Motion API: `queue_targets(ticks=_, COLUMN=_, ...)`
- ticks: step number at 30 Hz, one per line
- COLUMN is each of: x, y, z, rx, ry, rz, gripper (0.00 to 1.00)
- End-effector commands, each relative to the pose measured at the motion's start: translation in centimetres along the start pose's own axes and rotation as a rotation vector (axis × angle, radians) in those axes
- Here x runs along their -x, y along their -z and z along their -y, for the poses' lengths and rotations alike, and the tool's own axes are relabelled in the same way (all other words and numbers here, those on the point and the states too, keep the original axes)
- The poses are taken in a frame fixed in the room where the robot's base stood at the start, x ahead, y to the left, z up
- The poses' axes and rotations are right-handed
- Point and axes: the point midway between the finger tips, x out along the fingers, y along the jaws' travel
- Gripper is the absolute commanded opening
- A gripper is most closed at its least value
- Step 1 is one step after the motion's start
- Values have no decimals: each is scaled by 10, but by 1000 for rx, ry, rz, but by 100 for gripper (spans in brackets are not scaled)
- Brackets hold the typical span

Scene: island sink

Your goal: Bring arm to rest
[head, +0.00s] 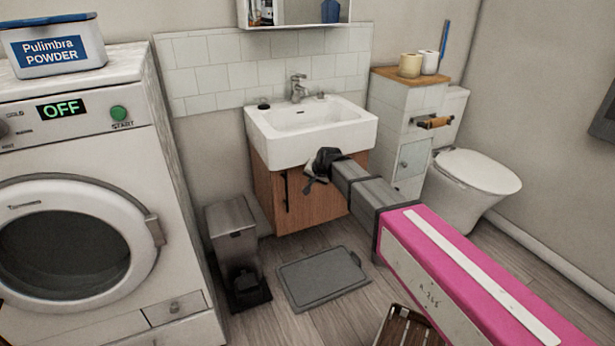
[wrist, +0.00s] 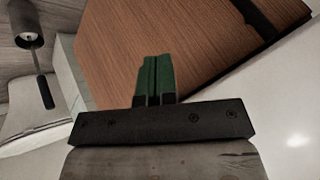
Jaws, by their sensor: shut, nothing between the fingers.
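My gripper (head: 318,168) is at the end of my outstretched arm, in front of the white sink (head: 310,140) and its wooden cabinet (head: 300,205) in the head view. In the wrist view, the green fingers of my gripper (wrist: 154,75) are together and hold nothing. They point toward the brown wood cabinet front (wrist: 185,40). The white sink surface (wrist: 285,130) fills the right side of that view. I cannot tell whether the gripper touches the sink or cabinet.
A washing machine (head: 75,150) stands at the left. A pedal bin (head: 235,240) stands beside the cabinet, with a grey scale-like slab (head: 320,278) on the floor. A toilet (head: 475,180) and tiled shelf unit (head: 410,125) are at the right. Some floor in front is clear.

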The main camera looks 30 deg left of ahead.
Motion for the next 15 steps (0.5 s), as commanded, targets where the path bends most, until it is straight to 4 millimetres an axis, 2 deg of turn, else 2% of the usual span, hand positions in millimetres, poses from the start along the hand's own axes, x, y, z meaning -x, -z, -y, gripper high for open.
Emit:
queue_targets(ticks=1, x=10, y=-6, z=-7, rx=-1, ry=0, rz=-1, gripper=0)
queue_targets(ticks=9, x=61, y=-16, z=19, rx=0, ry=2, rz=-2, gripper=0)
queue_targets(ticks=15, x=88, y=-22, z=32, rx=0, ry=1, rz=-1, gripper=0)
